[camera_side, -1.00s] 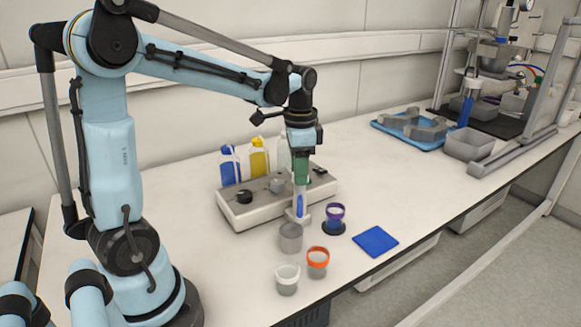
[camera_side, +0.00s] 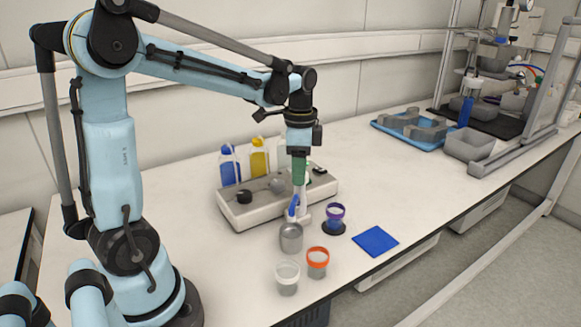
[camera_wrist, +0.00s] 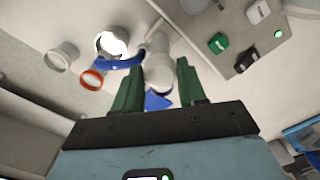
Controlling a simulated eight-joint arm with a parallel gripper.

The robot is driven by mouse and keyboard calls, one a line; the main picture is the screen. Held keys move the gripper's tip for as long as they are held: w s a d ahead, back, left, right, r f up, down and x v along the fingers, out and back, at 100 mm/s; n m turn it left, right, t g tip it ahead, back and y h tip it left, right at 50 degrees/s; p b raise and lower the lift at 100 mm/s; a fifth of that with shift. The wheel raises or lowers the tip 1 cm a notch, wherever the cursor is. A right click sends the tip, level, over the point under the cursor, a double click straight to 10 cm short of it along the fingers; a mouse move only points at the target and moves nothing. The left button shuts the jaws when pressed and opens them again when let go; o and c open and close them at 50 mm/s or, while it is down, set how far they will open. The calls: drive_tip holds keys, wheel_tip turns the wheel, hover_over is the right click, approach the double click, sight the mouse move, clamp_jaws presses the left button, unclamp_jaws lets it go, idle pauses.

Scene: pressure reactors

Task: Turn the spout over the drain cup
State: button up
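The spout is a white upright post (camera_side: 300,190) with a blue arm (camera_side: 293,207), standing at the front of the grey box. In the wrist view the blue arm (camera_wrist: 120,63) reaches left from the white post (camera_wrist: 158,68), its end beside the rim of the grey cup (camera_wrist: 112,42). This cup, apparently the drain cup (camera_side: 291,238), stands in front of the post. My gripper (camera_side: 299,183) is above the spout. In the wrist view its green fingers (camera_wrist: 158,72) lie on both sides of the post's top, apparently touching it.
A white-rimmed cup (camera_side: 287,279) and an orange-rimmed cup (camera_side: 317,264) stand in front. A purple-rimmed cup (camera_side: 335,218) stands right of the spout. Blue and yellow bottles (camera_side: 259,158) stand behind the grey box (camera_side: 245,215).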

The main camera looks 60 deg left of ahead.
drive_tip(key=o, duration=0.4)
wheel_tip(320, 180, up, 12)
drive_tip(key=shift+r, duration=0.1)
idle(0.6)
drive_tip(key=s+d+f+n+t, duration=0.2)
drive_tip(key=d+f, duration=0.1)
drive_tip(key=s+d+f+n+t, duration=0.2)
drive_tip(key=d+f+n, duration=0.1)
drive_tip(key=d+f, duration=0.1)
drive_tip(key=s+d+f+n+t, duration=0.2)
drive_tip(key=s+d+f+t, duration=0.1)
drive_tip(key=f, duration=0.1)
drive_tip(key=shift+d, duration=0.3)
